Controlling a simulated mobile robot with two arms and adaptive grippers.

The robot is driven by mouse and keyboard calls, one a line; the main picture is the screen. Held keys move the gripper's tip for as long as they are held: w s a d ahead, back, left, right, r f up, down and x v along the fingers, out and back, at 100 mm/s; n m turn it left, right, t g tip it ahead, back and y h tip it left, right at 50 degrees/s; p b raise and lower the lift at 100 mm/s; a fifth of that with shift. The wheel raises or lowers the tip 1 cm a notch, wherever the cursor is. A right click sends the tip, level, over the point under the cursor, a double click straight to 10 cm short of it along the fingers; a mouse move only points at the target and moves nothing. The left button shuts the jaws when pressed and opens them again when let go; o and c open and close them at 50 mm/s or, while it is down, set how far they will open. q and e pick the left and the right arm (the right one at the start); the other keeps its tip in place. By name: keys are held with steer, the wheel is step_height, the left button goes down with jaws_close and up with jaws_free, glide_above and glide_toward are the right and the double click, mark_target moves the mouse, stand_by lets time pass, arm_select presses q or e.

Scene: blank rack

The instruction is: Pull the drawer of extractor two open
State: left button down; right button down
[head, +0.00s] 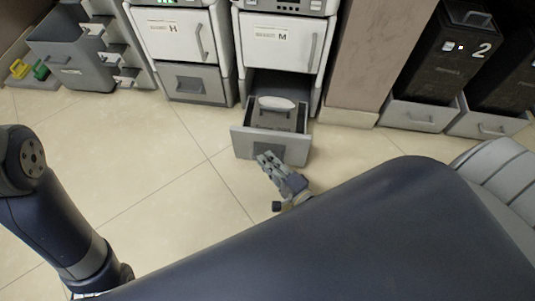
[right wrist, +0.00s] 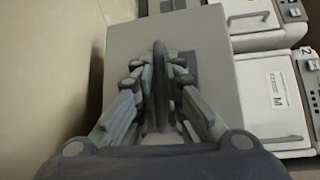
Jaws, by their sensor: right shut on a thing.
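The extractor two unit (head: 281,42) is a white cabinet with an M label in the head view. A "2" and the M label (right wrist: 277,90) also show in the right wrist view. Its grey lower drawer (head: 242,143) stands out open, and a grey thing with a white top (head: 276,104) lies inside. My right gripper (head: 266,160) is at the drawer's front. In the right wrist view the gripper (right wrist: 158,85) is shut on the dark drawer handle (right wrist: 160,70), with a finger on each side. My left arm is at the left, its gripper out of view.
The H unit (head: 172,40) with a closed grey drawer (head: 195,84) stands to the left. A pillar (head: 363,60) and a black bin marked 2 (head: 440,55) stand to the right. Grey bins (head: 72,52) are far left. The tiled floor in front is clear.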

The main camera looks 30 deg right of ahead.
steer(key=c, duration=1.7)
jaws_free()
